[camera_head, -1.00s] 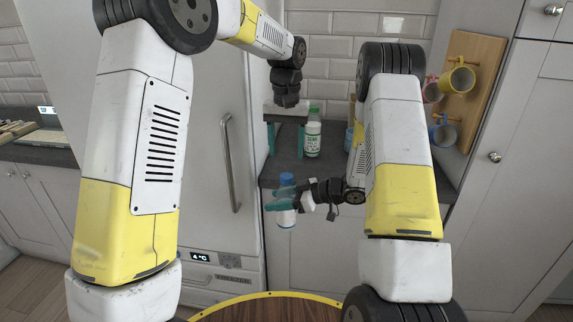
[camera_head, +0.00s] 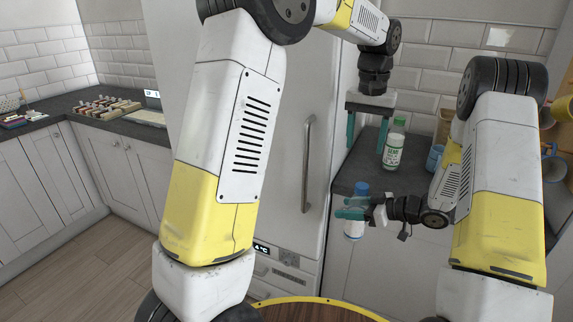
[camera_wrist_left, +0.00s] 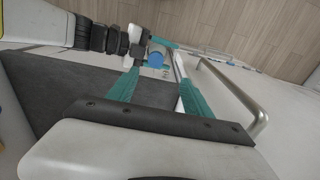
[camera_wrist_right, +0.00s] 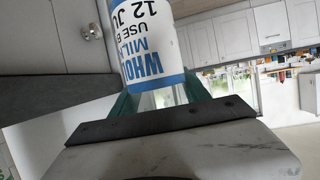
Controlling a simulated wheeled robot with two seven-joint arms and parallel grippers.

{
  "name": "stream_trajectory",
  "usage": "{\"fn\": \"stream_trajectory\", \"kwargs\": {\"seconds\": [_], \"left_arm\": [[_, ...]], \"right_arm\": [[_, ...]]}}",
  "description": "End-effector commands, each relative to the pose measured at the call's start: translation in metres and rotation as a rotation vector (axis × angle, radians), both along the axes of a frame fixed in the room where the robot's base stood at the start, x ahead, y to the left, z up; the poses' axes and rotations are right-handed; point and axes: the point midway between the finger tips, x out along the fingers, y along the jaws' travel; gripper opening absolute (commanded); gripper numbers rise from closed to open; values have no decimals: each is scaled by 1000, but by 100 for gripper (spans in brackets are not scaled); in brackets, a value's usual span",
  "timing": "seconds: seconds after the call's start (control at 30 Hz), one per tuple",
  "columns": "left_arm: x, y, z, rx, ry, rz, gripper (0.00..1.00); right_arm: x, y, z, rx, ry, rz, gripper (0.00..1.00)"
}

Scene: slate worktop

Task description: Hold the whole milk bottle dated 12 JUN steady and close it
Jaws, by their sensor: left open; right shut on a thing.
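The whole milk bottle (camera_head: 354,229), with a blue cap (camera_head: 362,188) on top, is upright in my right gripper (camera_head: 350,208), in the air before the worktop's front edge. Its label, reading 12 JUN and whole milk (camera_wrist_right: 145,45), shows inverted in the right wrist view. I cannot tell how tight the cap is. My right gripper is shut around the bottle's body. My left gripper (camera_head: 366,130) is open and empty, above the bottle and apart from it. In the left wrist view the blue cap (camera_wrist_left: 155,59) shows beyond its open fingers.
A green-capped semi milk bottle (camera_head: 393,152) stands on the slate worktop (camera_head: 350,172) behind. A blue mug (camera_head: 434,157) is right of it. The fridge door handle (camera_head: 308,160) is at left. A far counter holds several small items (camera_head: 105,105).

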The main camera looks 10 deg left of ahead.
Motion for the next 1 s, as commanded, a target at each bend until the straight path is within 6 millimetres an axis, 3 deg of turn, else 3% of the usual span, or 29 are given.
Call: {"fn": "stream_trajectory", "kwargs": {"seconds": [0.2,0.5,0.8,1.0], "left_arm": [[-33,52,35,-63,-77,33,59],[-102,120,62,-146,-210,80,59],[-179,167,57,-206,-358,135,59],[-220,184,41,-227,-443,165,59]], "right_arm": [[0,0,0,1,-1,0,0],[0,0,0,1,-1,0,0],[0,0,0,1,-1,0,0],[0,0,0,1,-1,0,0]]}}
